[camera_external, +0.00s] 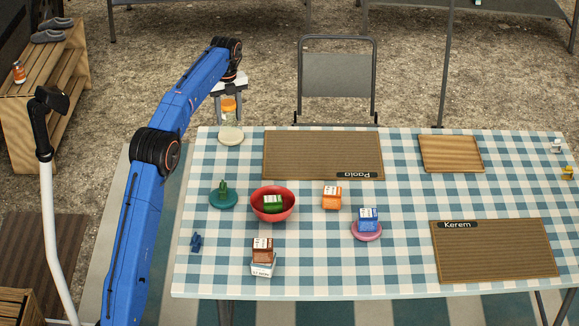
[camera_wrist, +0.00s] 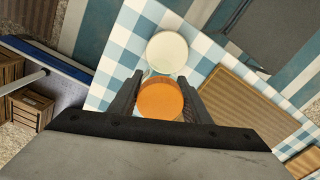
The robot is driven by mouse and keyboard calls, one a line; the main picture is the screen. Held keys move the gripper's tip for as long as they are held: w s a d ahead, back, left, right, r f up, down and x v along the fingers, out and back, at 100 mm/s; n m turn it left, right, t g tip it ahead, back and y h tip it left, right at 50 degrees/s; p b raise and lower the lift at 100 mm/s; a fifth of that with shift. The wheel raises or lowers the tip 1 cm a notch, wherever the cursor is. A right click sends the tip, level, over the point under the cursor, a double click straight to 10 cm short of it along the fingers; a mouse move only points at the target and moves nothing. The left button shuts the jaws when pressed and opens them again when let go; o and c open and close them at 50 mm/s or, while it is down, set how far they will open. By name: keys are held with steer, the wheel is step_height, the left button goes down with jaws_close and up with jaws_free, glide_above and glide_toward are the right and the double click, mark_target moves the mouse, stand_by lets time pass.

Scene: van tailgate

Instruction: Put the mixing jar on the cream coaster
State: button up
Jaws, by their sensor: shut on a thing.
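The mixing jar (camera_external: 229,117), clear with an orange lid, is upright in my gripper (camera_external: 229,97) at the far left corner of the table. In the wrist view its round orange lid (camera_wrist: 160,99) sits between the two dark fingers of my gripper (camera_wrist: 160,76), which are shut on it. The round cream coaster (camera_external: 230,137) lies on the checked cloth just below the jar in the external view. In the wrist view the coaster (camera_wrist: 167,50) shows beyond the lid, empty where visible. I cannot tell how high the jar's base is above it.
A mat marked Paola (camera_external: 322,152) lies right of the coaster. Nearer are a teal coaster (camera_external: 216,203) with a green item, a red bowl (camera_external: 272,212) with a green box, and several small boxes. A chair (camera_external: 337,80) stands behind the table.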

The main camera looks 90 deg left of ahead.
mark_target(228, 102)
steer(key=shift+f, duration=2.15)
steer(key=shift+f, duration=0.1)
steer(key=o, duration=1.1)
step_height(228, 102, up, 12)
steer(key=shift+f, duration=0.15)
steer(key=shift+r, duration=0.25)
